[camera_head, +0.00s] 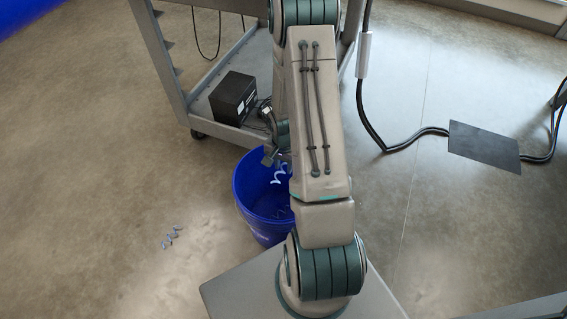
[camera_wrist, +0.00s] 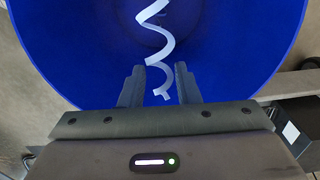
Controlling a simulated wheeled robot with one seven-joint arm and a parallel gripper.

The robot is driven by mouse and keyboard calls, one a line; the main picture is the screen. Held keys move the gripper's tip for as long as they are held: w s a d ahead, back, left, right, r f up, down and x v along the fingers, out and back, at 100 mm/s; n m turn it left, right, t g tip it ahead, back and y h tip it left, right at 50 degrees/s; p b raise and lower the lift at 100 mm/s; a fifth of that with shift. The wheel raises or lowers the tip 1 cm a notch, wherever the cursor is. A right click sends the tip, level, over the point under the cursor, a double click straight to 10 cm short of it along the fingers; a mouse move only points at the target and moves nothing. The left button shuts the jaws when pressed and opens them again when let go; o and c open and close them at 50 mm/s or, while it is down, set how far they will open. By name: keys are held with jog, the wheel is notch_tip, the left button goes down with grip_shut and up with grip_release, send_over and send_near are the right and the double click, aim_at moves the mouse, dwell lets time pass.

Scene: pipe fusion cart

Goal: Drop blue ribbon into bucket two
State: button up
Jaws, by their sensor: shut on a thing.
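A pale blue-white curly ribbon (camera_wrist: 155,42) runs between the fingers of my gripper (camera_wrist: 160,68) in the wrist view, and my gripper is shut on it. The ribbon (camera_head: 283,173) also shows in the head view, hanging at the bucket's mouth. My gripper (camera_head: 270,158) is over the far rim side of the blue bucket (camera_head: 262,232), partly hidden by my arm. In the wrist view the blue bucket (camera_wrist: 75,45) fills the background, with its inside below the ribbon. I cannot read a number on the bucket. Something pale lies inside it, too small to name.
Curled grey-blue ribbon scraps (camera_head: 171,237) lie on the floor left of the bucket. A grey cart (camera_head: 185,104) with a black box (camera_head: 233,98) on its lower shelf stands behind. A black cable (camera_head: 400,143) and a dark flat plate (camera_head: 484,147) are at right. The left floor is mostly clear.

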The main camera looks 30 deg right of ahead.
aim_at(283, 166)
jog(key=o, duration=1)
notch_tip(283, 166, up, 14)
jog(key=p, duration=0.5)
jog(key=shift+f, duration=0.1)
